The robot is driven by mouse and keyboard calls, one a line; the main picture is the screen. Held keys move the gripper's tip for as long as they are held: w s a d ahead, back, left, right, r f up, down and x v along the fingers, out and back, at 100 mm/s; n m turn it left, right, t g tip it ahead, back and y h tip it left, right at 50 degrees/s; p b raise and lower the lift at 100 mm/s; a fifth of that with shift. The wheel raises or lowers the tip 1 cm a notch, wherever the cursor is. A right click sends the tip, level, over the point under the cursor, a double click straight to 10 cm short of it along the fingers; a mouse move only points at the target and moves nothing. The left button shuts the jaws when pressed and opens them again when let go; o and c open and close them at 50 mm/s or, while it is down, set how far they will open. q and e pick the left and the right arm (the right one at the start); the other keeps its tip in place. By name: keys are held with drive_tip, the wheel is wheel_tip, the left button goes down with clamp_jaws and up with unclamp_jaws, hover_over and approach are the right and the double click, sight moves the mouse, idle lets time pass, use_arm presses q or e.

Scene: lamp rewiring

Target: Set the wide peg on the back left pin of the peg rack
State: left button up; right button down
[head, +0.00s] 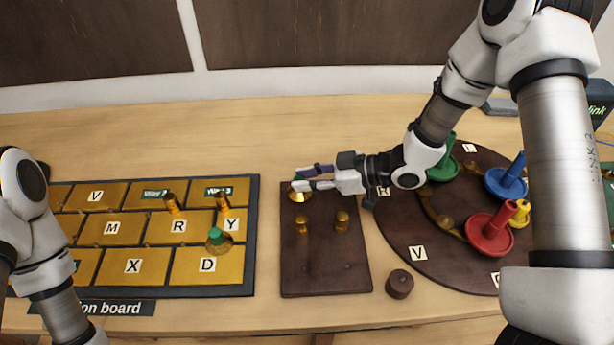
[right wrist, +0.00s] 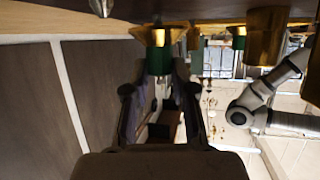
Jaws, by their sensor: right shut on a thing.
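My right gripper (head: 303,178) is shut on the wide peg (head: 299,194), which has a broad gold foot and a green grip. The right wrist view shows the peg's green grip (right wrist: 158,62) between the fingers, with the gold foot against or very near the dark board. The peg is over the back left corner of the dark brown peg rack (head: 325,283). The back left pin is hidden by the peg. I cannot tell whether the foot rests fully on the rack. My left gripper is out of view; only its arm shows at the left.
Two gold pieces (head: 342,221) stand mid-rack. The junction board (head: 140,290) on the left has gold plates and several pegs, one green-topped (head: 217,238). A round dark turntable (head: 395,235) with coloured pegs lies right, beside a brown knob (head: 400,284). The wood behind the rack is clear.

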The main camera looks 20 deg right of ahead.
drive_tip(key=shift+s, duration=0.1)
drive_tip(key=shift+f+b, duration=0.3)
drive_tip(key=shift+f, duration=0.25)
drive_tip(key=c, duration=0.9)
unclamp_jaws()
drive_tip(key=shift+o, duration=0.2)
drive_tip(key=v, duration=1.1)
drive_tip(key=shift+d+r, duration=0.15)
drive_tip(key=shift+s+d, duration=0.1)
drive_tip(key=shift+d, duration=0.2)
